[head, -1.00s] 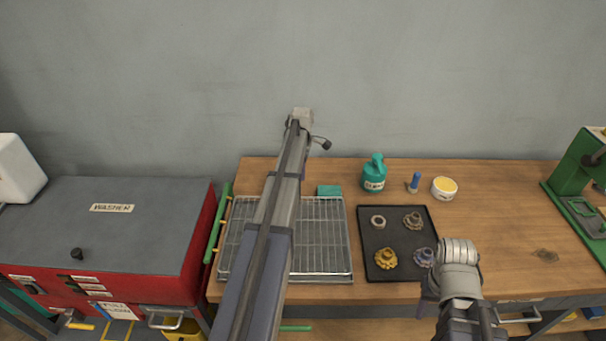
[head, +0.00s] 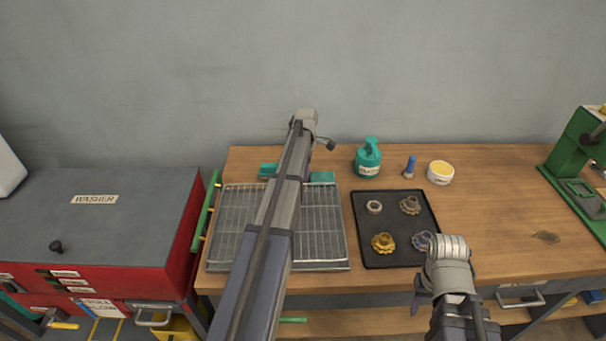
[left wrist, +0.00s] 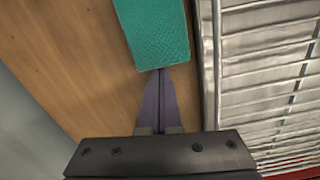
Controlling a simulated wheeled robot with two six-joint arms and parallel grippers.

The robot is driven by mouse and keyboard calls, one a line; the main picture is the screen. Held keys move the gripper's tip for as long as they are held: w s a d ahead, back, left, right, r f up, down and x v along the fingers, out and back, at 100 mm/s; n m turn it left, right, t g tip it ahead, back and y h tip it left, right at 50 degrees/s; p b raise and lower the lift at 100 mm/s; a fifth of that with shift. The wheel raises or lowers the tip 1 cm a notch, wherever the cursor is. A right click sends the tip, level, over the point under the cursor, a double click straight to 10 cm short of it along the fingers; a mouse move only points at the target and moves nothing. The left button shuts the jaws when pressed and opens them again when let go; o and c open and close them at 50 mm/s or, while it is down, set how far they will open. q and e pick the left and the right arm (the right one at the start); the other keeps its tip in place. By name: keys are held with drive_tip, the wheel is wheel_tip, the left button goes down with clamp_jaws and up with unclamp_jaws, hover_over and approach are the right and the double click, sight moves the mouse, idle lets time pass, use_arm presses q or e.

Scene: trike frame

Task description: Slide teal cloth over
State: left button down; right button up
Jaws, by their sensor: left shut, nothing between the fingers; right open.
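The teal cloth (head: 322,177) lies flat on the wooden bench behind the wire rack. In the head view my left arm crosses in front of it, and a second teal part shows left of the arm. The left wrist view shows one end of the cloth (left wrist: 155,30) up close. My left gripper (left wrist: 160,72) is shut and empty, its tips at the cloth's near edge; I cannot tell whether they touch it. In the head view its fingers are mostly hidden by the arm. My right gripper (head: 417,302) is open in front of the bench, partly hidden by its own wrist.
The wire rack (head: 325,235) lies beside the cloth. A black tray (head: 405,258) holds several gears and rings. A teal bottle (head: 368,160), a blue-capped item (head: 409,167) and a yellow-topped tub (head: 440,172) stand behind. A red washer (head: 120,275) is left, a green press (head: 580,160) right.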

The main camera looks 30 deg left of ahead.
sight(344, 185)
use_arm(q)
drive_tip(key=w+d, duration=0.2)
drive_tip(key=d, duration=0.2)
drive_tip(key=w+d, duration=0.1)
drive_tip(key=d, duration=0.4)
drive_tip(key=w+d, duration=0.2)
drive_tip(key=d, duration=0.2)
drive_tip(key=shift+w+d, duration=0.2)
drive_tip(key=shift+w, duration=0.15)
drive_tip(key=shift+s+a, duration=0.2)
drive_tip(key=shift+a, duration=0.25)
drive_tip(key=a, duration=0.1)
drive_tip(key=s+a, duration=0.1)
drive_tip(key=a, duration=0.1)
drive_tip(key=shift+s+r+p, duration=0.15)
drive_tip(key=shift+r+p, duration=0.2)
wheel_tip(344, 185, up, 9)
drive_tip(key=p, duration=0.9)
drive_tip(key=shift+d+r, duration=0.15)
